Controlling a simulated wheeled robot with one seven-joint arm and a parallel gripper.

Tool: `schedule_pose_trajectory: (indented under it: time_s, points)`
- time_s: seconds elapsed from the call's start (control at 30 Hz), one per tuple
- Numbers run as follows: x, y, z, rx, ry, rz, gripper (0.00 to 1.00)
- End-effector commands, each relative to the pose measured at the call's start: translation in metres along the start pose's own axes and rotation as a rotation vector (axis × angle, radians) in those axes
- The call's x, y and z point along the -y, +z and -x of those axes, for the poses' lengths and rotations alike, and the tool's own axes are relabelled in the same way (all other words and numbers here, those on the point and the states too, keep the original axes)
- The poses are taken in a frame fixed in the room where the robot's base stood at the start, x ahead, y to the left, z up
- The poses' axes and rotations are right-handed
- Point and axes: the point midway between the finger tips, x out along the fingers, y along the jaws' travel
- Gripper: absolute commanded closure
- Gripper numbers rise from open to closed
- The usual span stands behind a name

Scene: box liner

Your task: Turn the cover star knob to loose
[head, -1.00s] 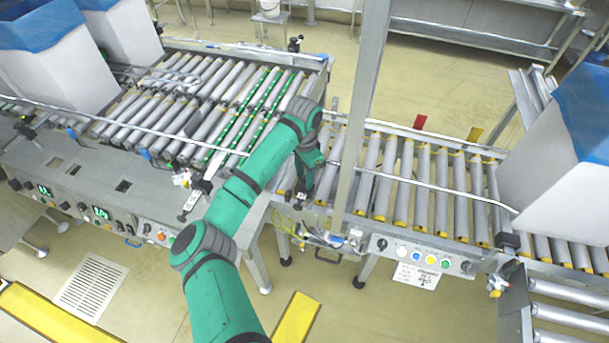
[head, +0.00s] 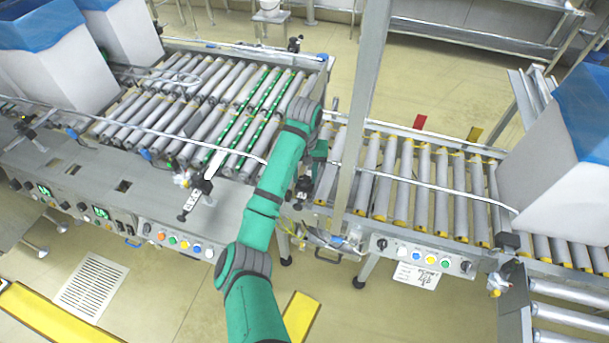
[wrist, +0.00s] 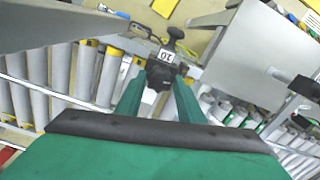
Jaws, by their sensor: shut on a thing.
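In the wrist view, a black star knob (wrist: 159,76) sits between the two green fingertips of my gripper (wrist: 158,88). The fingers are closed on its sides. Just beyond it is a white label (wrist: 167,56) with dark characters, and a second black knob (wrist: 175,34) stands farther off. In the head view, my gripper (head: 303,190) is low beside the gap between the two conveyors, by the upright metal post. The knob is too small and too covered to make out there. I cannot read its loose or tight position.
The upright post (head: 356,130) stands close right of my gripper. A guide rail (head: 430,183) runs over the right rollers. A button panel (head: 420,256) is on the right conveyor's front. A white box with blue liner (head: 560,160) stands far right.

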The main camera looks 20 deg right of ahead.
Motion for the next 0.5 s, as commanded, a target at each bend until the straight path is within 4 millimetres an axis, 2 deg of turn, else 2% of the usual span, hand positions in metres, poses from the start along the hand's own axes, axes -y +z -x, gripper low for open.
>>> schedule_pose_trajectory:
  time_s: [0.5]
  points:
    - [0.0012,-0.0011,0.0012,-0.004,-0.001,0.491,0.88]
